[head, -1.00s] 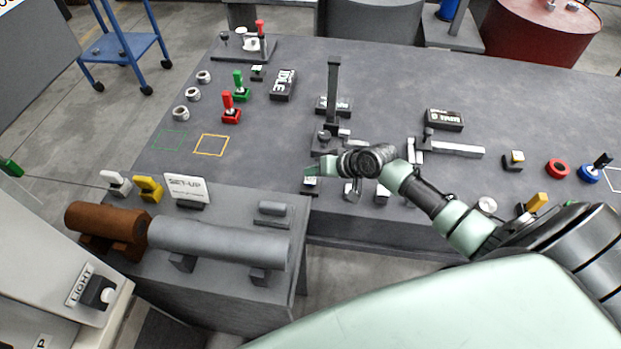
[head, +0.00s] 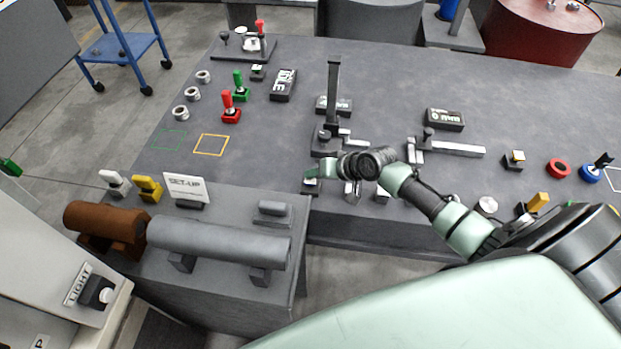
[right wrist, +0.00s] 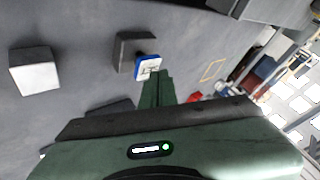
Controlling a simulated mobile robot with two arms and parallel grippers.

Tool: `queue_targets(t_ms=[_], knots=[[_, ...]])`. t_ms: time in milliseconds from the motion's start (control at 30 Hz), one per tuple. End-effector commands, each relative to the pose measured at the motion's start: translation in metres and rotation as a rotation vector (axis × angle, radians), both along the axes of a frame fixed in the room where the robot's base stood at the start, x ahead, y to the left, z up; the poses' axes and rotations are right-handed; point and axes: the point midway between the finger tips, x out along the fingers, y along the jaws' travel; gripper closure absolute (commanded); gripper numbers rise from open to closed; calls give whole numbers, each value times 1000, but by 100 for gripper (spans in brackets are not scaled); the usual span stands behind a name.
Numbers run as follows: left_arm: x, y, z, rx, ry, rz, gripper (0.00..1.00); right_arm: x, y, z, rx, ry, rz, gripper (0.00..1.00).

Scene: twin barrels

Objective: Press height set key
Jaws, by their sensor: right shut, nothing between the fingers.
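The key (right wrist: 149,67) shows in the right wrist view as a blue square with a white face and a dark mark, on a dark block (right wrist: 129,50). I take it for the height set key, but its marking is too small to read. In the head view, a small dark block (head: 310,187) at the near table edge sits just below my right fingertips. My right gripper (head: 312,173) is shut and empty. In the right wrist view its green fingertips (right wrist: 160,76) are close beside the key's edge; I cannot tell whether they touch. My left gripper is not in view.
A dark upright post (head: 333,90) stands behind the right gripper. Small blocks (head: 352,190) stand to its right along the edge. A side bench with a grey cylinder (head: 220,243) and SET-UP sign (head: 187,188) is at left. The table's middle left is clear.

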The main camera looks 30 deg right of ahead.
Motion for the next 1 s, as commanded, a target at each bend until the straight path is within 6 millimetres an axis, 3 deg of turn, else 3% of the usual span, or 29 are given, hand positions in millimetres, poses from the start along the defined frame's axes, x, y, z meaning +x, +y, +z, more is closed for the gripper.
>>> queue_targets(t_ms=[1000], knots=[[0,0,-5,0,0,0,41,-1,0,-9,0,2,1,100]])
